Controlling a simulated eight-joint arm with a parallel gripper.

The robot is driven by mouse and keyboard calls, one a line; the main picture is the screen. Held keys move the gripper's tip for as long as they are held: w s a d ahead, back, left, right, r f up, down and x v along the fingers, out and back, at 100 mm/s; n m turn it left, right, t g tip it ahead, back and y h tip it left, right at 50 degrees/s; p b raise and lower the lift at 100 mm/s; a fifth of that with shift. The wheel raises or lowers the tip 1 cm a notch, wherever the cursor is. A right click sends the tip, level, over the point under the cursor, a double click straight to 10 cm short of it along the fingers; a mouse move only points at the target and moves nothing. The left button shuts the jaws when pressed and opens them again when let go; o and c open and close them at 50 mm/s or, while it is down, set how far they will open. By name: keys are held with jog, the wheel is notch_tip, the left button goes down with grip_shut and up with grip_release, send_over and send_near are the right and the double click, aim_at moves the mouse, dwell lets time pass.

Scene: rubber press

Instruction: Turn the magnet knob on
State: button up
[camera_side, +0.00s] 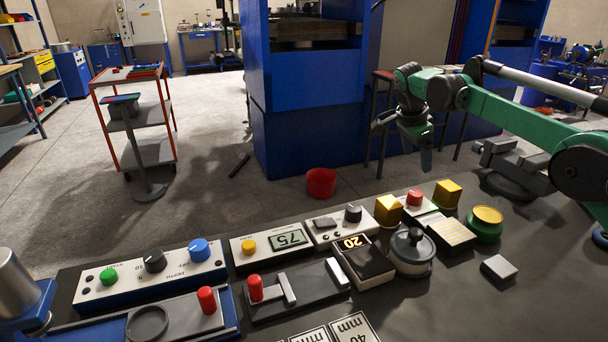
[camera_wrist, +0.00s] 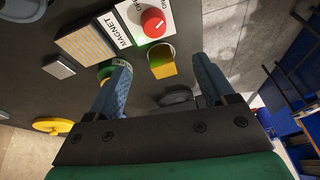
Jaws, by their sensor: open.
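The magnet knob is a round red knob (camera_wrist: 153,23) on a white panel (camera_wrist: 124,32) lettered MAGNET, OFF and ON, at the top of the wrist view. In the side view the red knob (camera_side: 415,197) stands between two yellow blocks. My gripper (camera_side: 424,158) hangs above and behind the bench objects, clear of the knob. In the wrist view my gripper (camera_wrist: 162,72) has its two blue fingers spread apart with nothing held. The knob lies beyond the fingertips, not between them. I cannot tell which setting the knob points to.
A yellow block (camera_side: 447,193) stands right of the knob, another yellow block (camera_side: 389,210) left. A striped block (camera_side: 452,232) and a green pot with a yellow top (camera_side: 487,222) are nearby. A small grey block (camera_side: 498,268) lies in front. Bare bench lies to the front right.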

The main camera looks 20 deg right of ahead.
jog(key=f+m+t+y, duration=0.1)
jog(key=f+m+y, duration=0.1)
jog(key=f+t+y, duration=0.1)
jog(key=shift+w+d+f+m+t+y, duration=0.15)
jog(key=shift+w+m+t+y, duration=0.15)
jog(key=shift+m+y, duration=0.1)
jog(key=shift+s+d+f+m+t+y, duration=0.1)
jog(key=shift+f+m+t+y, duration=0.05)
jog(key=shift+m+t+y, duration=0.35)
jog(key=shift+d+f+m+t+y, duration=0.1)
jog(key=shift+m+t+y, duration=0.3)
jog(key=shift+m+t, duration=0.15)
jog(key=shift+s+r+m+t+y, duration=0.15)
jog(key=shift+m+t+y, duration=0.25)
jog(key=shift+m+t, duration=0.2)
jog(key=shift+s+d+r+m+t+y, duration=0.1)
jog(key=shift+s+d+m+t+y, duration=0.15)
jog(key=shift+m+t, duration=0.3)
jog(key=s+d+r+m+t, duration=0.25)
jog(key=s+m+t, duration=0.2)
jog(key=m, duration=0.25)
jog(key=t, duration=0.1)
send_near(417, 193)
jog(key=x, duration=0.4)
jog(key=shift+w+f, duration=0.15)
jog(key=shift+w, duration=0.25)
jog(key=shift+x, duration=2.8)
